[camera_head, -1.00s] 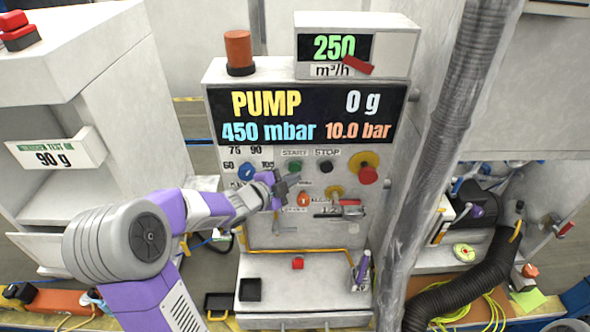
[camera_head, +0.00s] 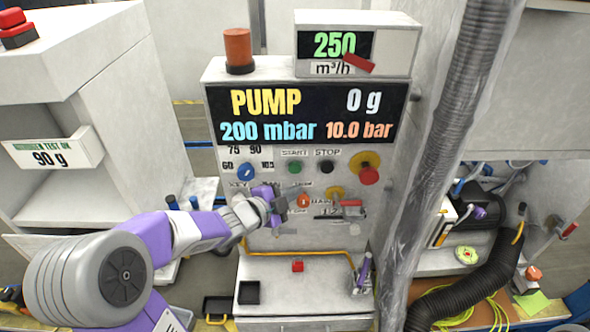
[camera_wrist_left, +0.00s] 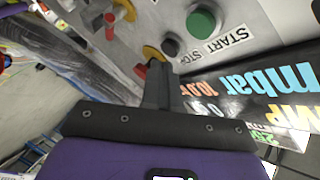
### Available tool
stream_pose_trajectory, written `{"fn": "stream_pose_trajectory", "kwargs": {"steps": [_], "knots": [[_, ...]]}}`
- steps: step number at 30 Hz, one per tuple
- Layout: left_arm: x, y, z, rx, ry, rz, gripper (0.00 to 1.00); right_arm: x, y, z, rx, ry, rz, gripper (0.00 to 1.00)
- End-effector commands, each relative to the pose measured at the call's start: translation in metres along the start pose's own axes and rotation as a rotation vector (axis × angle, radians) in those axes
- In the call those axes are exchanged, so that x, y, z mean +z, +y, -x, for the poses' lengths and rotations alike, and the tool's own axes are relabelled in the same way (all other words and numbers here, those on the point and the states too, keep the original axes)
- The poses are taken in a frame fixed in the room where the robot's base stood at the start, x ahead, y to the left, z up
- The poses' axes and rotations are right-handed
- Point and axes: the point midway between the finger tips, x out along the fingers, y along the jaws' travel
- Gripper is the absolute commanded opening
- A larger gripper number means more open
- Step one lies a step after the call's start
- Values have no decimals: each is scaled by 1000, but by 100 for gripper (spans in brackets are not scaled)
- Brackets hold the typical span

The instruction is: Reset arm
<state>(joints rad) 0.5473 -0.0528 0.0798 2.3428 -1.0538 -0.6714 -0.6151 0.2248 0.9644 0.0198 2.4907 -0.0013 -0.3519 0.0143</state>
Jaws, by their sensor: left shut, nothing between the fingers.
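My left gripper (camera_head: 280,205) is in front of the lower left of the pump panel (camera_head: 215,185). Its fingers are shut with nothing between them. In the left wrist view the closed fingers (camera_wrist_left: 158,88) point up towards the panel face, near the start and stop buttons. From these views I cannot tell whether the fingertips touch the panel. The gripper and wrist hide some of the controls and labels behind them. My right gripper is not in view.
The display (camera_head: 305,115) reads PUMP, 0 g, 200 mbar and 10.0 bar. A blue knob (camera_head: 246,171), green button (camera_head: 295,166) and red emergency knob (camera_head: 369,175) are on the panel. A thick grey hose (camera_head: 450,110) hangs at right.

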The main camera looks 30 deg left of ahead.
Motion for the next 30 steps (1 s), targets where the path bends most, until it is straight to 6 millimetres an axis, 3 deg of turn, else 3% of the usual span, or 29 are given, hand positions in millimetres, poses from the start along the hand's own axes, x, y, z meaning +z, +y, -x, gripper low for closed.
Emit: {"fn": "stream_pose_trajectory", "kwargs": {"steps": [15, 19, 23, 27, 30], "knots": [[0, 0, 0, 1, 0, 1, 0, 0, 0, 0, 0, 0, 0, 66], [6, 17, -9, 28, -11, 71, 0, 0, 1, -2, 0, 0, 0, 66], [24, 73, -33, 114, -68, 299, 0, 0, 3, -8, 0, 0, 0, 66], [44, 172, -56, 262, -206, 643, 0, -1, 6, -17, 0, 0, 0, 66], [51, 247, -59, 371, -343, 869, 0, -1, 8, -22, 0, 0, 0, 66]]}}
